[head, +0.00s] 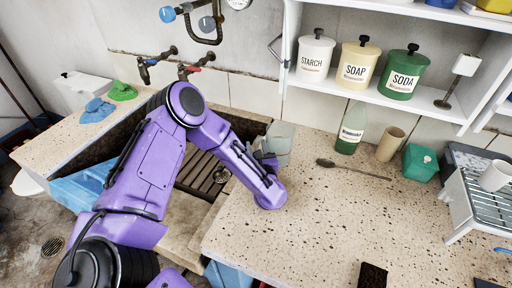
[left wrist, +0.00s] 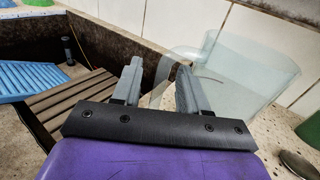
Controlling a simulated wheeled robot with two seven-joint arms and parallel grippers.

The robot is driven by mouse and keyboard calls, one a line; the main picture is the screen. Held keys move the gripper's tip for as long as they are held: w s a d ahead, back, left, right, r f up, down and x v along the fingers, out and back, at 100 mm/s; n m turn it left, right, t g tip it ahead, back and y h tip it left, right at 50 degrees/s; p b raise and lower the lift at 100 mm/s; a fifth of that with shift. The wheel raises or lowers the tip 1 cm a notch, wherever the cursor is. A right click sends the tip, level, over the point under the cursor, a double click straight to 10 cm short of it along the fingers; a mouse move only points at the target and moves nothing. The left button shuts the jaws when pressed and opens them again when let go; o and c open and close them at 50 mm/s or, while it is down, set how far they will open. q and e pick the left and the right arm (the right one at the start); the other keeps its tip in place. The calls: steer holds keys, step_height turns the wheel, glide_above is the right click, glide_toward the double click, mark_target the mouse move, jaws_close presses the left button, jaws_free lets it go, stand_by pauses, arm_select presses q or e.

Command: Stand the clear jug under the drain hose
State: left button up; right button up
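The clear jug (head: 279,143) stands on the stone counter at the back right corner of the trough. In the left wrist view the jug (left wrist: 248,72) is upright, with its handle toward my gripper. My left gripper (head: 264,158) is at the jug's handle side. In the left wrist view its two fingers (left wrist: 160,88) are apart, with part of the clear handle showing between and behind them. I cannot tell whether they touch it. My right gripper is not in view. I cannot make out a drain hose for certain.
The trough holds a slatted wooden rack (head: 203,173) and a blue washboard (head: 82,187). A bottle (head: 351,128), a beige cup (head: 390,144) and a spoon (head: 352,169) are right of the jug. Taps (head: 190,68) are on the wall above. The front counter is mostly clear.

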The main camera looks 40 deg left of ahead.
arm_select(q)
steer(key=shift+r+p, duration=0.3)
steer(key=shift+p, duration=0.05)
steer(key=b+v, duration=0.1)
steer(key=v, duration=0.4)
steer(key=b+v, duration=0.2)
steer(key=v, duration=0.4)
steer(key=shift+d+f, duration=0.1)
steer(key=shift+f, duration=0.1)
steer(key=shift+s+d+r, duration=0.1)
steer(key=shift+s+d, duration=0.15)
steer(key=shift+s, duration=0.1)
